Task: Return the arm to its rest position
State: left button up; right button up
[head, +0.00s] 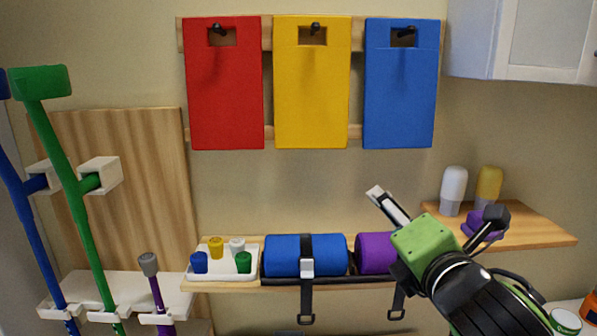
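My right gripper (434,203) comes in from the lower right in the head view. Its green palm faces up toward the wall and its two fingers are spread wide apart with nothing between them. It hangs in front of the wooden shelf, overlapping a purple roll (374,252) and the left end of the right-hand shelf board. I cannot tell whether it touches anything there. My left gripper is not in view.
A blue strapped roll (290,255) and a white tray (222,277) with several small coloured pieces are on the shelf. Two bottles and a purple object (482,224) stand near my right gripper. Red, yellow and blue boards (400,100) hang above; crutches (70,180) stand left.

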jog(key=s+d+f+m+g, duration=0.1)
jog(key=s+f+m+g, duration=0.2)
jog(key=f, duration=0.7)
jog(key=s+f+m+g, duration=0.25)
jog(key=f+m, duration=0.35)
jog(key=f, duration=0.4)
jog(key=s+d+f+m+g, duration=0.15)
jog(key=s+f+m, duration=0.25)
jog(key=f, duration=0.5)
jog(key=s+d+f+m+g+h, duration=0.1)
jog(key=s+f+m+g, duration=0.3)
jog(key=s+f, duration=0.45)
jog(key=s+d+f+m+g, duration=0.2)
jog(key=s+f+m, duration=0.55)
jog(key=s, duration=0.25)
notch_tip(320, 180, down, 29)
jog(key=s+g+b, duration=0.2)
jog(key=s+d+f+n+b, duration=0.1)
jog(key=s+d+f+b, duration=0.1)
jog(key=s+f, duration=1.5)
jog(key=shift+s+d+f+g, duration=0.25)
jog(key=shift+d+f+g, duration=0.15)
jog(key=shift+f, duration=0.3)
